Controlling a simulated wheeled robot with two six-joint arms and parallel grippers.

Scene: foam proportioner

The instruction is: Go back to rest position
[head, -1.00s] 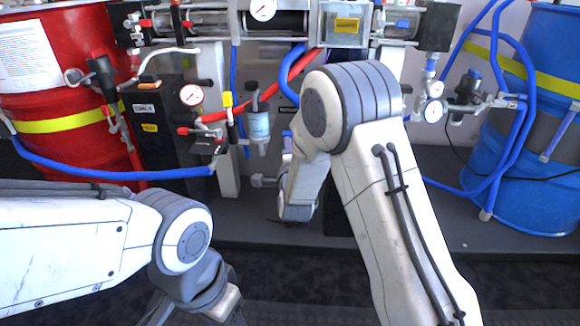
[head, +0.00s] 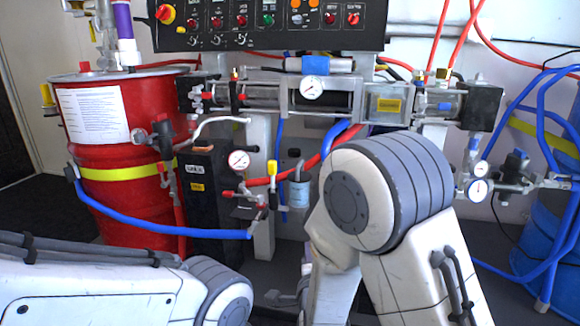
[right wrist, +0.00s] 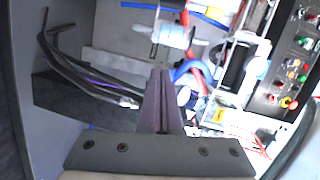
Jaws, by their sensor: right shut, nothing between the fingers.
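My right gripper (right wrist: 165,76) shows in the right wrist view with its two dark fingers together and nothing held between them. In the head view my right arm stands in front of the machine and largely hides its gripper. My left arm comes in at the lower left of the head view. Its gripper is outside the picture.
The foam machine's pump (head: 312,100) spans the middle, below a control panel (head: 270,20) with knobs. A red drum (head: 110,135) stands left, a blue drum (head: 550,235) right. Blue hoses (head: 170,228) and a gauge (head: 239,161) lie near my arms.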

